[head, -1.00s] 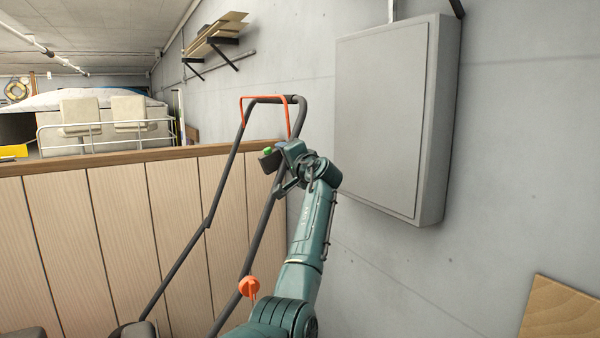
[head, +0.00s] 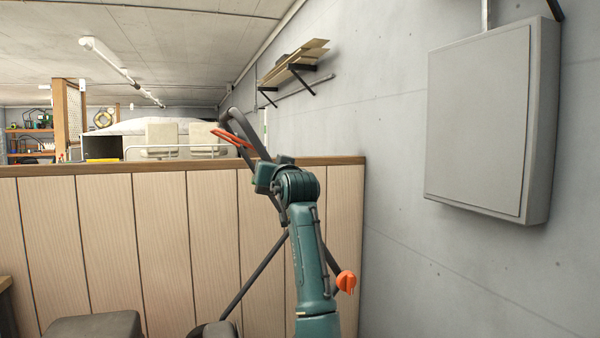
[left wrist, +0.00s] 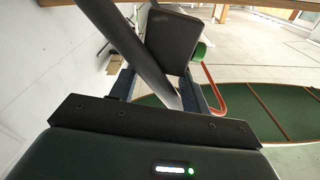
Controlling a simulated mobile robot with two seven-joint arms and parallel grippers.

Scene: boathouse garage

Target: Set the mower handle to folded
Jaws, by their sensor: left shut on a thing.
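The mower handle (head: 245,130) is a dark tube frame with an orange bail bar (head: 232,137) near its top. It rises in front of the wood-panel partition, its top leaning left. My left gripper (head: 268,182) is at the upper part of the handle, partly hidden by my own arm. In the left wrist view the dark handle tube (left wrist: 130,45) runs between the fingers of my left gripper (left wrist: 165,92), which is shut on it. A black switch box (left wrist: 172,40) with a green button (left wrist: 199,51) is beside the tube. An orange knob (head: 346,281) sits low on the handle. My right gripper is out of view.
The wood-panel partition (head: 160,240) stands close behind the handle. A grey wall cabinet (head: 480,125) hangs at the right. A dark rounded object (head: 95,326) is at the bottom left. A boat with seats (head: 175,135) is beyond the partition.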

